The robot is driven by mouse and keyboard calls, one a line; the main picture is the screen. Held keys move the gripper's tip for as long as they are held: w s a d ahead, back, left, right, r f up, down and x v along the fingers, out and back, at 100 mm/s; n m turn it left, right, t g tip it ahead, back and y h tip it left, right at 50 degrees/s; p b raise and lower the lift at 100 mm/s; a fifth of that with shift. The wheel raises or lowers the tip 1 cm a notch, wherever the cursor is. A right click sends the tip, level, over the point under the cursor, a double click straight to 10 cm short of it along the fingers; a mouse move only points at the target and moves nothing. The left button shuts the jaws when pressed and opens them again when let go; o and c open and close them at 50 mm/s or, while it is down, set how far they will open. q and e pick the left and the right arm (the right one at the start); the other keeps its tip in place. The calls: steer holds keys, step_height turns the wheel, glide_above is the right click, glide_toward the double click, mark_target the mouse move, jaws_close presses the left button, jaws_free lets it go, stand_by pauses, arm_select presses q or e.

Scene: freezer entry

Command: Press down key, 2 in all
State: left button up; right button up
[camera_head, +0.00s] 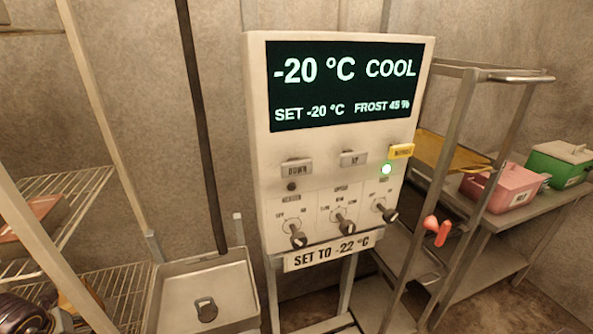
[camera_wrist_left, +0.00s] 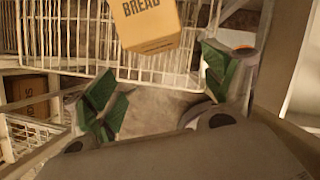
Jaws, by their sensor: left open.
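The white control panel (camera_head: 335,190) stands upright in the middle of the head view. Its DOWN key (camera_head: 297,168) is at the left of the key row, with the UP key (camera_head: 353,158) beside it and a yellow key (camera_head: 401,151) at the right. The dark display (camera_head: 345,85) reads -20 °C, COOL, SET -20 °C and FROST 45 %. A label (camera_head: 330,250) below reads SET TO -22 °C. My left gripper (camera_wrist_left: 165,95) is open and empty in the left wrist view, its green-padded fingers apart. Neither gripper shows in the head view.
Several knobs (camera_head: 298,236) stick out below the keys, and a green light (camera_head: 386,169) glows. A metal rack with a red handle (camera_head: 437,230) is at the right. The left wrist view shows a BREAD box (camera_wrist_left: 147,25) and a white wire basket (camera_wrist_left: 75,40).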

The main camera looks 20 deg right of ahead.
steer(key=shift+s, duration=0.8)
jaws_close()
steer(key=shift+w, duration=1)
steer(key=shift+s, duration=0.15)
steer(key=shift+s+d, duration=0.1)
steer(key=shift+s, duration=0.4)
